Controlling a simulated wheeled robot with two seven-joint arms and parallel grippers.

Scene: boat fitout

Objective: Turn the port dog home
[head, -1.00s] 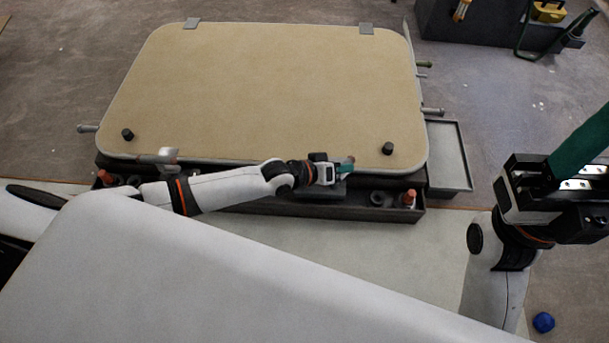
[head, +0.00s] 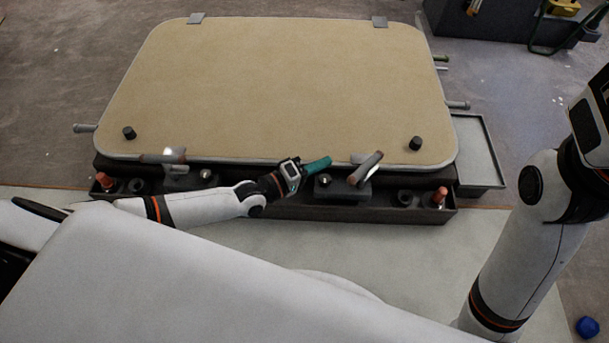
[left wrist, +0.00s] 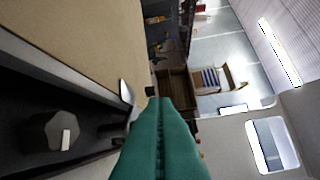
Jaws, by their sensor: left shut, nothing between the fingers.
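A wide tan hatch panel (head: 280,85) with rounded corners lies in front of me. Two dogs with grey handles and brownish tips sit at its near edge. The left one (head: 163,158) lies roughly along the edge. The right one (head: 367,168) is angled, its tip up and to the right over the panel's edge. I cannot tell which is the port dog. My left gripper (head: 318,164), with teal fingers, is shut and empty just left of the right dog, apparently apart from it. The shut fingers also show in the left wrist view (left wrist: 160,145). My right gripper is outside the picture.
A dark tray (head: 290,212) with red-topped pieces (head: 439,195) runs along the panel's near side. Two black knobs (head: 129,133) (head: 416,143) stand on the panel. A grey tray (head: 482,150) lies right. A blue object (head: 587,327) is on the floor.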

